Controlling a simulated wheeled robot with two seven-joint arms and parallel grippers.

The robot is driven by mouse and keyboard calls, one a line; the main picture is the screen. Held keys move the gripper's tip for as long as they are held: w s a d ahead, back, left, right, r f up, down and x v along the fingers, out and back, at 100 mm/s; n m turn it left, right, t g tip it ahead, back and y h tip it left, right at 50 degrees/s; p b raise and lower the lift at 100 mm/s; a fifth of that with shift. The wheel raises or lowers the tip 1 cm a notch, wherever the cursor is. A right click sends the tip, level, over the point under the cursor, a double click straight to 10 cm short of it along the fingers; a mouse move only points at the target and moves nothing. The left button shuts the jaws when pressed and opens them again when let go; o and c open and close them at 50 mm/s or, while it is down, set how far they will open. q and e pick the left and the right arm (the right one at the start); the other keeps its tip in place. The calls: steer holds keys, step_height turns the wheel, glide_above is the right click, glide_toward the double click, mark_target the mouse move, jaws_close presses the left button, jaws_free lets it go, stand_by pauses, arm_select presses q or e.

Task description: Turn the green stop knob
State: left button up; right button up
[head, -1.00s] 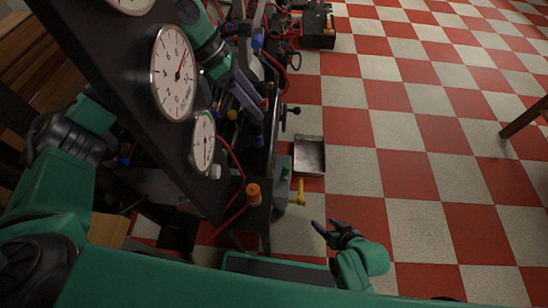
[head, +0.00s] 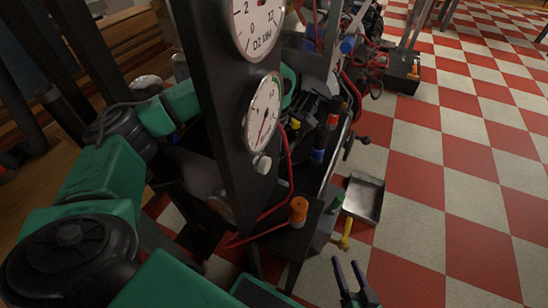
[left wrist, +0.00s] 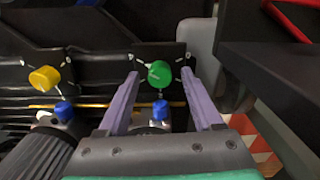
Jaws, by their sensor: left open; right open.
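The green stop knob (left wrist: 160,73) sits on a black panel with small white marks around it in the left wrist view. My left gripper (left wrist: 157,82) has its two purple fingers open, one on either side of the knob in that view; whether they reach its depth I cannot tell. In the head view my left arm passes behind the dark gauge panel (head: 215,120), which hides the left gripper and the knob. My right gripper (head: 352,272) shows at the bottom of the head view, open and empty above the floor.
A yellow knob (left wrist: 44,78) sits left of the green one, with blue caps (left wrist: 65,111) below. A dark slab (left wrist: 285,75) juts in at the right. An orange knob (head: 298,211) and a metal dustpan-like tray (head: 364,197) are near the machine's end. The checkered floor is open at right.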

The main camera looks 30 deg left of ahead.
arm_select(q)
steer(key=shift+f, duration=0.15)
jaws_close()
